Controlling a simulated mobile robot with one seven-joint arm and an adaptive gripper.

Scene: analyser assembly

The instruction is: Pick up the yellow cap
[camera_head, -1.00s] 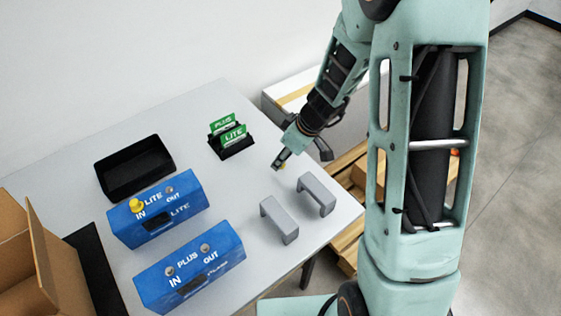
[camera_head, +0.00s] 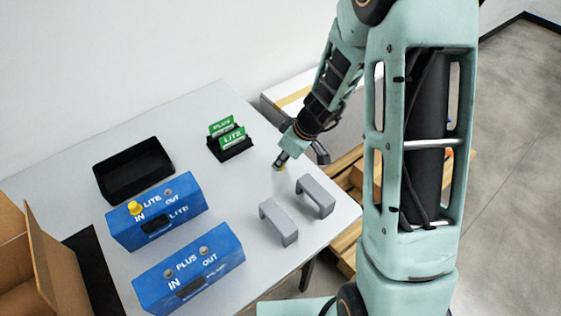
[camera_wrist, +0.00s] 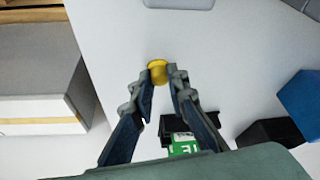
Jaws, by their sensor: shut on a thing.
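A small yellow cap (camera_wrist: 157,71) sits between the fingertips of my gripper (camera_wrist: 160,79) in the wrist view. The gripper is shut on it, above the white table near its far right edge. In the head view my gripper (camera_head: 280,164) points down and mostly hides this cap; only a bit of yellow shows at its tip. Whether the cap touches the table is hard to tell. A second yellow cap (camera_head: 134,207) sits on the IN port of the blue LITE box (camera_head: 183,222).
A blue PLUS box (camera_head: 215,278) stands in front of the LITE box. Two grey handles (camera_head: 279,224) (camera_head: 317,195) stand close to my gripper. A black holder (camera_head: 234,153) with green PLUS and LITE cards and a black tray (camera_head: 134,168) are further left. A cardboard box (camera_head: 50,262) is at left.

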